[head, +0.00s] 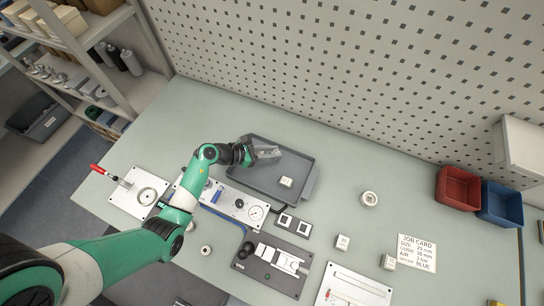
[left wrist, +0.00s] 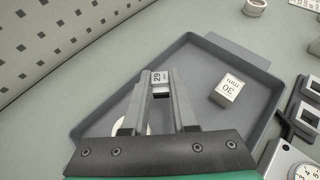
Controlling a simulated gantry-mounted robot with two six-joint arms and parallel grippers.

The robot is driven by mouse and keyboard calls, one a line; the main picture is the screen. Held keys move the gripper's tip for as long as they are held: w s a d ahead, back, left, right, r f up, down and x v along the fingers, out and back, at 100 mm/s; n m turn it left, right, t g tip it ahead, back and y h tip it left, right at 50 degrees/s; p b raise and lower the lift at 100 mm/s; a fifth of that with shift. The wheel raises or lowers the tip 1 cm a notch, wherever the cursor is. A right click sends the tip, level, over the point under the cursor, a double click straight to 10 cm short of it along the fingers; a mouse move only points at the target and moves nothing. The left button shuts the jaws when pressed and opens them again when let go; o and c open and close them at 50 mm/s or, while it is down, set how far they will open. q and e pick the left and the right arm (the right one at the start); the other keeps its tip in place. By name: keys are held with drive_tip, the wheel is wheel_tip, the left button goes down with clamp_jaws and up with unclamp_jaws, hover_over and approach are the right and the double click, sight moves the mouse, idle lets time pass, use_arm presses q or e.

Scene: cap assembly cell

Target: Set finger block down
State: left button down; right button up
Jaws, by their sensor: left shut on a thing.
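My left gripper (head: 274,153) is over the back part of the grey tray (head: 308,187). In the left wrist view, its fingers (left wrist: 160,78) are shut on a small pale finger block (left wrist: 161,84) marked 29. The held block sits between the fingertips above the tray floor; I cannot tell how high. A second pale block (left wrist: 229,90), marked 30 mm, lies in the tray and also shows in the head view (head: 286,182). In the left wrist view a pale round thing (left wrist: 119,127) is partly hidden behind the fingers. My right gripper is not in view.
A panel with a gauge (head: 256,212) and a dark fixture plate (head: 262,277) stand in front of the tray. To the right are a white ring (head: 369,198), loose blocks (head: 342,242), a job card (head: 416,253), and red (head: 458,187) and blue (head: 500,203) bins. A pegboard wall rises behind.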

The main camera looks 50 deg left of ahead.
use_arm(q)
wheel_tip(320, 180, down, 2)
drive_tip(key=shift+s+f, duration=0.1)
drive_tip(key=shift+f, duration=0.15)
drive_tip(key=shift+r, duration=0.1)
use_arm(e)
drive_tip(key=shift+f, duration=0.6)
use_arm(q)
drive_tip(key=c, duration=1.2)
unclamp_jaws()
drive_tip(key=shift+f+b, duration=0.2)
drive_tip(key=shift+b, duration=0.1)
drive_tip(key=o, duration=0.5)
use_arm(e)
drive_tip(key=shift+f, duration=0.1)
use_arm(q)
drive_tip(key=shift+r, duration=0.1)
